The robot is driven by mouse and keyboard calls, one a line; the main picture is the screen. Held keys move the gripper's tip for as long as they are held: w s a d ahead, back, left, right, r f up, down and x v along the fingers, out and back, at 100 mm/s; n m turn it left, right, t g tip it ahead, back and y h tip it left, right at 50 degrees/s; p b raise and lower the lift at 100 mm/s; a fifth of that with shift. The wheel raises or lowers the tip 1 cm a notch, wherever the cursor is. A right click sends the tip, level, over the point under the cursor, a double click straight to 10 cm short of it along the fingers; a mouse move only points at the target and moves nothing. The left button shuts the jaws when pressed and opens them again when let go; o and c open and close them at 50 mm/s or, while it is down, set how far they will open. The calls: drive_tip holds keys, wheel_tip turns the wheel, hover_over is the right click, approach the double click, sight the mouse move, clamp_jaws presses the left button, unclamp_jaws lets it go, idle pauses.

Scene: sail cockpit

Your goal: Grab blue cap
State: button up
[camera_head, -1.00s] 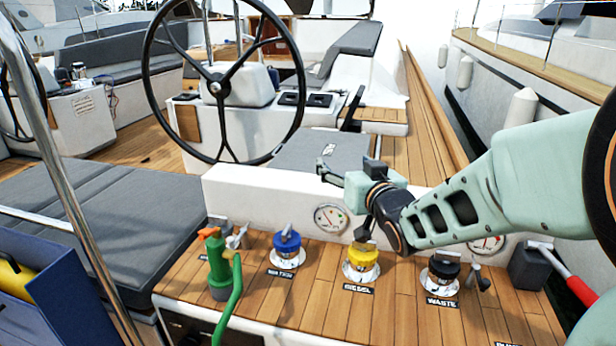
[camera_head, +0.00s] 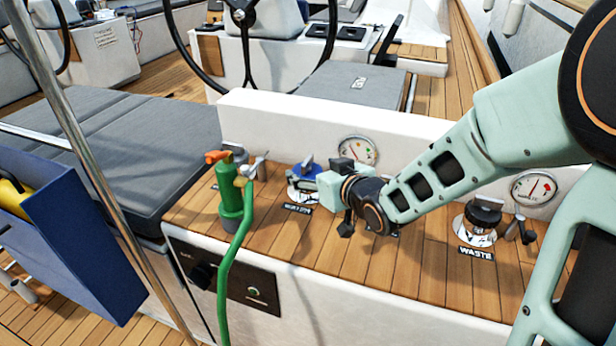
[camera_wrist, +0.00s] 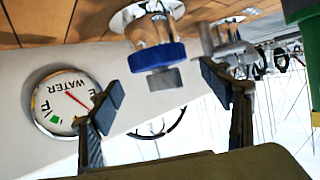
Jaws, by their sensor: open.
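The blue cap (camera_head: 301,170) sits on a metal deck fitting behind the water label, partly covered by my gripper. In the wrist view the blue cap (camera_wrist: 157,57) shows upside down with a grey tab on its top. My gripper (camera_head: 322,184) is beside the cap's right side in the head view. In the wrist view my gripper (camera_wrist: 160,83) is open, its two fingers apart, with the cap's tab in line with the gap between them. I see no clear contact.
A green hose nozzle (camera_head: 231,200) stands left of the cap, beside metal fittings. A black waste cap (camera_head: 483,212) is to the right. A white ledge (camera_head: 300,118) with a water gauge (camera_head: 358,150) rises behind. The yellow cap is hidden by my arm.

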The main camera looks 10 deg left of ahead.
sight(309, 168)
drive_tip(key=b+x, duration=0.1)
drive_tip(key=x, duration=0.2)
drive_tip(key=shift+w+a+f, duration=0.25)
drive_tip(key=c, duration=1.4)
drive_tip(key=shift+r, duration=0.15)
